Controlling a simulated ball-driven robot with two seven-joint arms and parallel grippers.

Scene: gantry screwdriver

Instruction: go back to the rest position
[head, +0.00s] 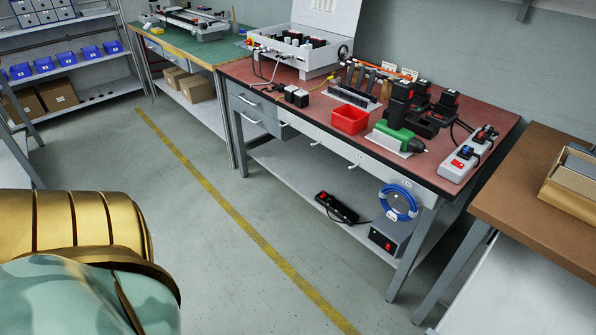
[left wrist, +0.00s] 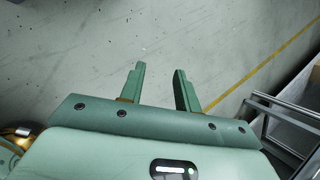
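My left gripper (left wrist: 158,84) shows in the left wrist view. Its two green fingers are apart with nothing between them, over bare grey floor. In the head view a gold and pale green part of my own body fills the lower left corner, and neither gripper can be made out there. My right gripper is not in view. A green and black screwdriver (head: 398,137) lies on the red-topped workbench (head: 452,163), away from my body.
The workbench also holds a red bin (head: 349,119), a power strip (head: 468,154) and black battery tools. A brown table (head: 545,200) stands at right, shelves (head: 95,62) at the far left. The floor (head: 200,240) with a yellow line (head: 215,193) is clear.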

